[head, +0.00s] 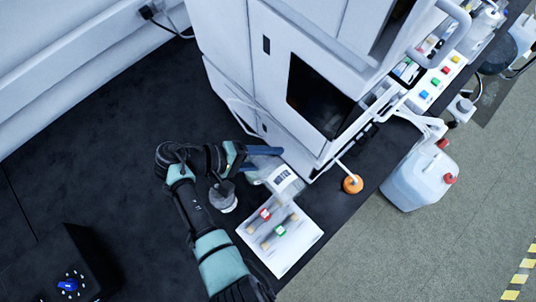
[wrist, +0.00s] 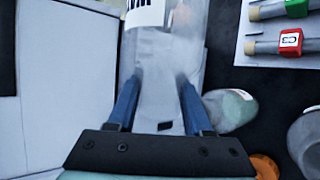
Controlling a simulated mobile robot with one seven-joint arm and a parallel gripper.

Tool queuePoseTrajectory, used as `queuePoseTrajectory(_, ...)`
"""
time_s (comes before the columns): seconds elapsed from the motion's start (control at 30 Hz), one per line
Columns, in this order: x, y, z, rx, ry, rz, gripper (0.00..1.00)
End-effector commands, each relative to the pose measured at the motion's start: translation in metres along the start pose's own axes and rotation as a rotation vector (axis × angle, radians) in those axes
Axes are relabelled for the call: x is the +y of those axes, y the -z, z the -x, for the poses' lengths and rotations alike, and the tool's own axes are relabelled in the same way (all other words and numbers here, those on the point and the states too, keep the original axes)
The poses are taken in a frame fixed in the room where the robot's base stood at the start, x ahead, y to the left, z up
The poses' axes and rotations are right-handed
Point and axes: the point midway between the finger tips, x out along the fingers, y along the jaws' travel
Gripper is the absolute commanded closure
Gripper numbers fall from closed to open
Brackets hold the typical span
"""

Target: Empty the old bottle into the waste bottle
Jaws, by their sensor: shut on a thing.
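My gripper (head: 262,151) is shut on a clear bottle (head: 284,180) with a white, dark-printed label, close in front of the white instrument stack. In the wrist view the blue fingers (wrist: 157,105) press on both sides of the clear bottle (wrist: 165,55), its label partly cut off at the top edge. I cannot tell its tilt or how much liquid it holds. A translucent white canister (head: 415,180) with red caps, apparently the waste bottle, stands beyond the bench's right edge, apart from my gripper.
A white sheet (head: 300,252) carries two columns with red and green bands, just below the held bottle. An orange cap (head: 352,184) with a pale tube is near the bench edge. A grey-topped object (head: 222,197) stands beside my arm. The bench's left side is largely clear.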

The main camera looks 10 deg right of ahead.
Motion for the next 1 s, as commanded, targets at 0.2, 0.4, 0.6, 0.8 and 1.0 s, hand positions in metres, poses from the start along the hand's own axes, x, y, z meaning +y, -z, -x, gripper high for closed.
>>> queuePoseTrajectory(0.2, 0.0007, 0.0008, 0.001, -0.034, -0.02, 0.047, 1.0)
queuePoseTrajectory(0.4, 0.0005, 0.0028, 0.0013, -0.05, -0.031, 0.074, 1.0)
queuePoseTrajectory(0.6, 0.0022, 0.0029, 0.0027, -0.087, -0.053, 0.124, 1.0)
queuePoseTrajectory(0.8, 0.0023, 0.0024, 0.0027, -0.087, -0.052, 0.124, 1.0)
queuePoseTrajectory(1.0, 0.0003, 0.0038, 0.0018, -0.111, -0.066, 0.159, 1.0)
